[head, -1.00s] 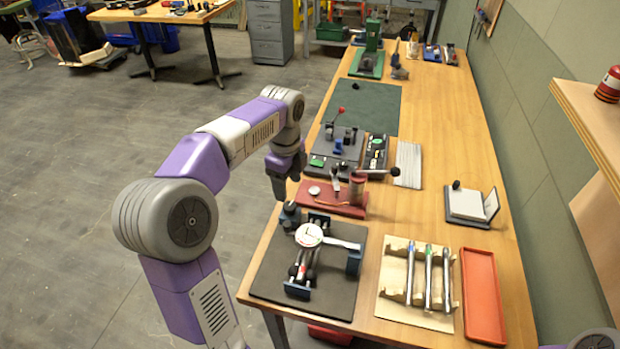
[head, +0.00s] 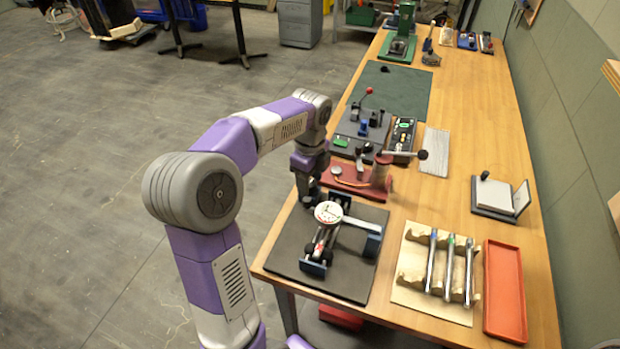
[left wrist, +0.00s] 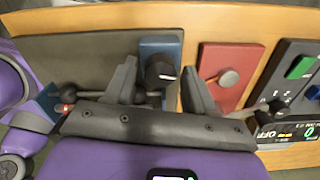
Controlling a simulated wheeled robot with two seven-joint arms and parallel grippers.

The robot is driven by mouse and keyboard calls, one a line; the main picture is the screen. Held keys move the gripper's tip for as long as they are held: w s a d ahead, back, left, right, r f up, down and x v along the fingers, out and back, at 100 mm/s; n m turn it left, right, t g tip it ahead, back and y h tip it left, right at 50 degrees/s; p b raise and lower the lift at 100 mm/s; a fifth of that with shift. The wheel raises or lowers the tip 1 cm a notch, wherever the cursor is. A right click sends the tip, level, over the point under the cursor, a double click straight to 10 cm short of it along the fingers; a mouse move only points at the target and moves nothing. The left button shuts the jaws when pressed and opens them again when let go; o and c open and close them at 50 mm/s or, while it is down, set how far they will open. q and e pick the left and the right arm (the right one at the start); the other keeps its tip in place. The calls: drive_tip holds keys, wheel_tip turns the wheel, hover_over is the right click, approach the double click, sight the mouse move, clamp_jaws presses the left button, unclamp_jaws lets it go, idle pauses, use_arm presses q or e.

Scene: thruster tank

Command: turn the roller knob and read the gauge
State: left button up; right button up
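The gauge (head: 328,212), a white dial with a red mark, sits on a roller fixture on a dark mat (head: 285,248). Its reading is too small to tell. In the left wrist view, a black knob (left wrist: 161,74) with a white pointer line stands on a blue block (left wrist: 153,48). My left gripper (head: 309,193) is at the far end of the fixture in the head view, where it hides the knob. In the left wrist view, its two fingers (left wrist: 160,66) are open, one on each side of the knob, with gaps visible. My right gripper is not in view.
A red base (head: 345,180) with a lever device stands just behind the fixture. A wooden rack (head: 412,268) with several metal rods and an empty red tray (head: 504,290) lie to the right. A notepad stand (head: 495,198) is near the wall.

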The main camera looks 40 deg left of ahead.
use_arm(q)
drive_tip(key=c, duration=0.8)
drive_tip(key=n+p, duration=0.1)
drive_tip(key=n, duration=0.1)
drive_tip(key=n+p, duration=0.1)
drive_tip(key=p, duration=0.1)
drive_tip(key=shift+r+n, duration=0.2)
drive_tip(key=shift+n, duration=0.2)
drive_tip(key=n+p, duration=0.3)
drive_tip(key=n, duration=0.1)
drive_tip(key=n+p, duration=0.2)
drive_tip(key=n, duration=0.3)
drive_tip(key=shift+n, duration=0.4)
drive_tip(key=n+p, duration=0.2)
drive_tip(key=n, duration=0.2)
drive_tip(key=shift+f+n, duration=0.15)
drive_tip(key=shift+n, duration=0.25)
